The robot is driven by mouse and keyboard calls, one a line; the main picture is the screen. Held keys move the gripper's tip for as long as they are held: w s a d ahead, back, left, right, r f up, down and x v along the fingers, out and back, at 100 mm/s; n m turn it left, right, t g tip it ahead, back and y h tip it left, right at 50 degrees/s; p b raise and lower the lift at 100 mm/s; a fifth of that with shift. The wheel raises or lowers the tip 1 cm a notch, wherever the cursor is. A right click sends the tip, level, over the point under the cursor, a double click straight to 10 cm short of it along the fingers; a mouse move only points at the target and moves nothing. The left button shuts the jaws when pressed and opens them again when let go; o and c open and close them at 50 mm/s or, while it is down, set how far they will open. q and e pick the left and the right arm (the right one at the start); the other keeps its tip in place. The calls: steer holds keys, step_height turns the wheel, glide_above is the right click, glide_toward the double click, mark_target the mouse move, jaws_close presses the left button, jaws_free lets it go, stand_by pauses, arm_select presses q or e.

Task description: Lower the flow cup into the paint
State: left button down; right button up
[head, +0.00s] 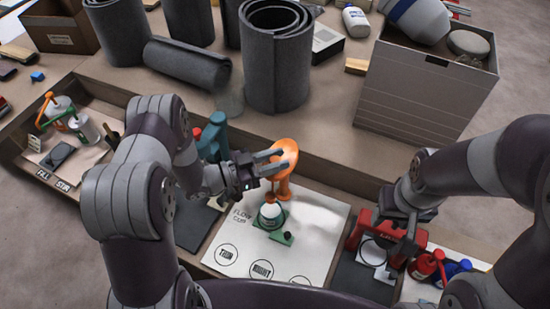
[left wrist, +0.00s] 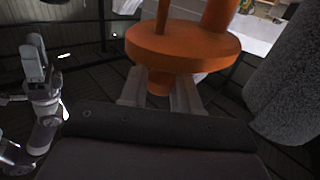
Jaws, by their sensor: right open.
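An orange piece (head: 287,150), which I take for the flow cup, has a round flange with narrower stems. It also fills the top of the left wrist view (left wrist: 185,50). My left gripper (head: 274,162) is shut on its short stem and holds it above the white sheet. Below it, a white rounded vessel (head: 270,212) sits in a green holder (head: 288,238) by the "FLOW CUP" label. A round white-topped pot (head: 373,252), perhaps the paint, sits by a red stand (head: 360,229). My right gripper (head: 398,240) is open, close to that stand.
Grey rolls (head: 275,65) stand on the bench behind the left gripper. A large box (head: 425,85) is at the back right. A tray (head: 75,160) with small cans is at the left. Red and blue bottles (head: 425,267) are at the right.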

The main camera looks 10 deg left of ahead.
arm_select(q)
step_height(320, 180, down, 11)
steer(key=b, duration=0.8)
steer(key=shift+b, duration=0.3)
steer(key=c, duration=0.9)
jaws_free()
steer(key=v, duration=1.2)
steer(key=shift+a+b, duration=0.35)
steer(key=shift+b, duration=0.05)
steer(key=shift+s, duration=0.15)
